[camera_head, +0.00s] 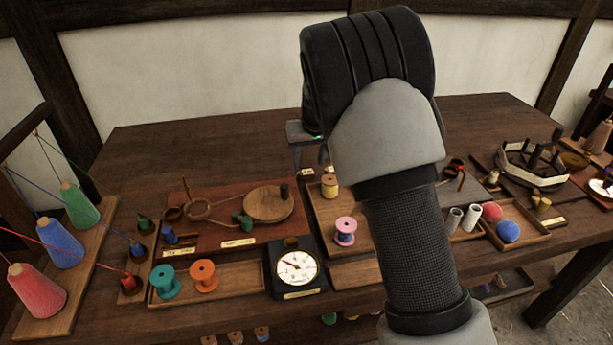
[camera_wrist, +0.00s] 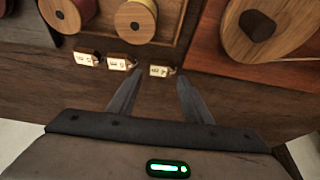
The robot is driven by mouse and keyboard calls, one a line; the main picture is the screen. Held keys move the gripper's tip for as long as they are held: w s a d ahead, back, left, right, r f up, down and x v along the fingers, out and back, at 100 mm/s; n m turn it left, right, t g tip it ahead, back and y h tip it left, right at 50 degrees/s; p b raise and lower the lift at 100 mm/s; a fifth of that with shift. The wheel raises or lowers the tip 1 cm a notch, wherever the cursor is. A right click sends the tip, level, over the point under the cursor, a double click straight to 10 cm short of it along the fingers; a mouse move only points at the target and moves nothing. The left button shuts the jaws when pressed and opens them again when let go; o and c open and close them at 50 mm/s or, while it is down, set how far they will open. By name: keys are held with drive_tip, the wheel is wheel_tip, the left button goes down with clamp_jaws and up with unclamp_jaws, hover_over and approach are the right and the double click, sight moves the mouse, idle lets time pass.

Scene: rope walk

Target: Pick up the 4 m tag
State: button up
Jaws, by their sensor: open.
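Three small pale tags with dark marks lie in a row on the dark wood in the wrist view: a left tag (camera_wrist: 88,59), a middle tag (camera_wrist: 122,63) and a right tag (camera_wrist: 162,71). The marks are too small to read surely, so I cannot tell which is the 4 m tag. My gripper (camera_wrist: 158,79) is open and empty, with the right tag just past its fingertips, between their lines. In the head view my gripper (camera_head: 309,140) shows partly behind my arm, and a pale tag (camera_head: 308,172) shows below it.
A wooden tray with a yellow spool (camera_head: 329,186) and a pink spool (camera_head: 345,231) lies beside the tags. A red-brown board with a round wooden disc (camera_head: 269,204) adjoins it. A dial gauge (camera_head: 297,269) stands nearer. The table's back left (camera_head: 200,145) is clear.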

sight(306, 172)
drive_tip(key=b+x, duration=0.1)
drive_tip(key=x, duration=0.3)
drive_tip(key=shift+w+a+f, duration=0.1)
drive_tip(key=shift+f, duration=0.2)
drive_tip(key=shift+c, duration=0.4)
drive_tip(key=c, duration=0.7)
drive_tip(key=shift+r, duration=0.15)
